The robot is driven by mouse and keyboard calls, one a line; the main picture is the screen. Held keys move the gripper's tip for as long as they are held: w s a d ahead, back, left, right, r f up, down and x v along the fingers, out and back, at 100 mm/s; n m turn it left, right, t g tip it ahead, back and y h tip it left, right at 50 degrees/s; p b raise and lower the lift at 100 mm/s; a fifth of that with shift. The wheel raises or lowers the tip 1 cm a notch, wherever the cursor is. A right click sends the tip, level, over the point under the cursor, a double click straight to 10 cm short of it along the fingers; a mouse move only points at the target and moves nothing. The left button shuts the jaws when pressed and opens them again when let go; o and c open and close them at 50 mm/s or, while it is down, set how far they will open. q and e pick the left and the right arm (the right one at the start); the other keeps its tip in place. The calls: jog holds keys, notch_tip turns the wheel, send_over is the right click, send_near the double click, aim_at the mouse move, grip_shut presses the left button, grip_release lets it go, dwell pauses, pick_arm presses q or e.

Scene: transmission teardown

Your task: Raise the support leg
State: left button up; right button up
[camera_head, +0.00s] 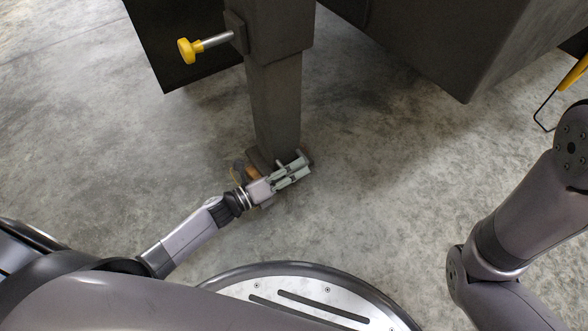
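The support leg (274,105) is a dark grey square post that runs down from a thicker sleeve (280,25) at the top of the head view. A yellow knob (188,50) on a metal pin sticks out to the left of the sleeve. My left gripper (298,168) is at the bottom of the leg and covers much of its foot. Its fingers overlap the leg's lower end, and I cannot tell whether they grip it. My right gripper is outside the view; only parts of my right arm show at the right.
Dark machine bodies (440,50) overhang at the top, left and right of the leg. A small brownish part (251,173) shows beside the foot. A yellow handle (574,72) is at the far right. The concrete floor around is clear.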

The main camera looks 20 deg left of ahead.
pick_arm(q)
grip_shut()
dwell(0.6)
